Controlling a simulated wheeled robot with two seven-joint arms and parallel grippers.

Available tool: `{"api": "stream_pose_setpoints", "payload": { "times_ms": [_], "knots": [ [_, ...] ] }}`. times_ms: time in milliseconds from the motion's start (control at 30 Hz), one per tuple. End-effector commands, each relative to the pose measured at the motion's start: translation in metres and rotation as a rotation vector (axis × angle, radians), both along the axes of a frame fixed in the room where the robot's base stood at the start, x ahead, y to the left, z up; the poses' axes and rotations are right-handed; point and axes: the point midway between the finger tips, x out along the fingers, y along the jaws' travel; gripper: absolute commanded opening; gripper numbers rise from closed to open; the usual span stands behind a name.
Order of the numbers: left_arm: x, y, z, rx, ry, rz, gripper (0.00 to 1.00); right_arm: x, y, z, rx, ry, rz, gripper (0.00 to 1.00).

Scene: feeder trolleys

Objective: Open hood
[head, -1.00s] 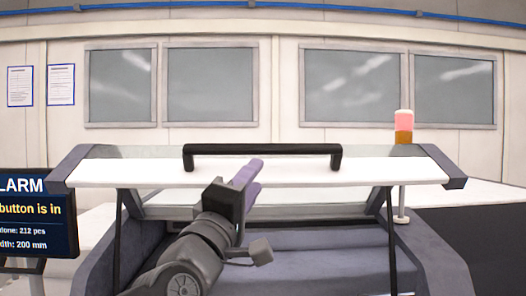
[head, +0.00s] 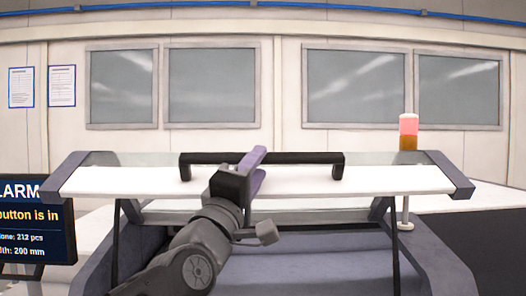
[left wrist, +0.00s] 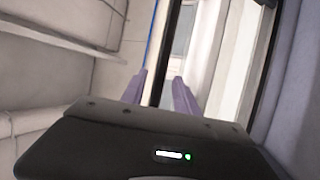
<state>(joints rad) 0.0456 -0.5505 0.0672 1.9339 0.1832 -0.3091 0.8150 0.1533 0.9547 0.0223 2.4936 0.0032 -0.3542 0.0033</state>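The hood is a white panel (head: 130,182) with grey end caps, above a grey-blue body, with black supports below its two sides. A black bar handle (head: 310,158) runs along its upper part. My left gripper (head: 256,170) is in front of the hood at the middle of the handle, its upper purple finger overlapping the bar. In the left wrist view the two purple fingers (left wrist: 159,88) stand apart, and a black bar (left wrist: 167,50) shows between them. I cannot tell whether they touch it. My right gripper is not in view.
An alarm screen (head: 35,220) stands at the left. A red and orange signal light (head: 408,132) on a post stands behind the hood at the right. A wall with windows closes the background. A dark surface (head: 485,225) lies at the right.

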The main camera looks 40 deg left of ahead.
Motion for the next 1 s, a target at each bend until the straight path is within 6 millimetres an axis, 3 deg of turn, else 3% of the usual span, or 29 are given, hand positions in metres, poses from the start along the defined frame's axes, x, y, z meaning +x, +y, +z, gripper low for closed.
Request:
{"api": "stream_pose_setpoints", "payload": {
  "times_ms": [233, 567, 1000],
  "knots": [
    [0.029, 0.006, 0.015, -0.001, 0.002, -0.001, 0.36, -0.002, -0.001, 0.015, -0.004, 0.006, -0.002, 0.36],
    [0.032, 0.007, 0.016, -0.001, -0.001, -0.001, 0.36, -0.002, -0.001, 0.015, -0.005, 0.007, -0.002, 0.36],
    [0.032, 0.007, 0.016, 0.0, 0.0, 0.0, 0.01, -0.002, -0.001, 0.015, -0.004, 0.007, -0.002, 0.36]
  ]
}}
